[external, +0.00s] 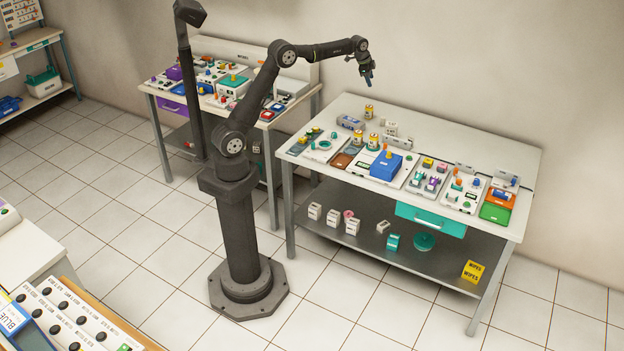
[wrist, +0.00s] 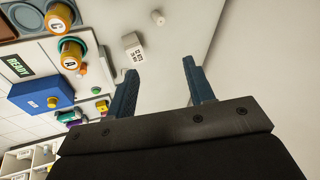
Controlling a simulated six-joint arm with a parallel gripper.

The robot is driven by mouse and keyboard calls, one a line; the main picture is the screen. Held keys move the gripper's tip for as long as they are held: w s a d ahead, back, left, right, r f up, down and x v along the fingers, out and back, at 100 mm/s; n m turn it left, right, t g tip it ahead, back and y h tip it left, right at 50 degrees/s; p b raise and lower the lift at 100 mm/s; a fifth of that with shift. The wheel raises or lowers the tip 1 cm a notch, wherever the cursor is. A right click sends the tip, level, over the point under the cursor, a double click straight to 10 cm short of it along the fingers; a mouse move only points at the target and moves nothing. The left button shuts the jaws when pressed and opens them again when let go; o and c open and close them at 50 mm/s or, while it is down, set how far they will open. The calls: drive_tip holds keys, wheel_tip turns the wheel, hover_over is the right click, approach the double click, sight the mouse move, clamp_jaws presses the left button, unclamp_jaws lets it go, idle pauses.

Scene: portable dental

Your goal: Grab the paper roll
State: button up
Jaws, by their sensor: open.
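On the table's lower shelf in the external view, a small pink round thing (external: 348,214) sits among white boxes, and a teal round thing (external: 424,241) lies further right; both are too small to identify. My gripper (external: 367,78) hangs above the back left of the table, well clear of the tabletop. In the wrist view my gripper (wrist: 160,66) is open, with two dark blue fingers apart and nothing between them.
The white worktable (external: 470,135) carries modules, a blue box (external: 385,166) and orange jars (external: 373,141). A small white box (wrist: 133,48) appears beyond the left finger in the wrist view. The table's back right is largely bare. A yellow wipes box (external: 472,271) stands on the lower shelf.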

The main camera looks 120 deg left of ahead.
sight(383, 118)
drive_tip(key=w+a+f+n, duration=0.1)
drive_tip(key=a+f+n, duration=0.1)
drive_tip(key=f, duration=0.5)
drive_tip(key=w+a+f+n, duration=0.2)
drive_tip(key=a+f+n, duration=0.1)
drive_tip(key=f+n, duration=0.2)
drive_tip(key=w+a+f+n, duration=0.2)
drive_tip(key=a+f+n, duration=0.1)
drive_tip(key=f, duration=0.6)
drive_tip(key=shift+a+f, duration=0.15)
drive_tip(key=shift+f, duration=0.15)
drive_tip(key=shift+x, duration=2.65)
drive_tip(key=shift+s+d+f, duration=0.1)
drive_tip(key=shift+s+d, duration=0.1)
drive_tip(key=c, duration=1.1)
drive_tip(key=shift+o, duration=0.2)
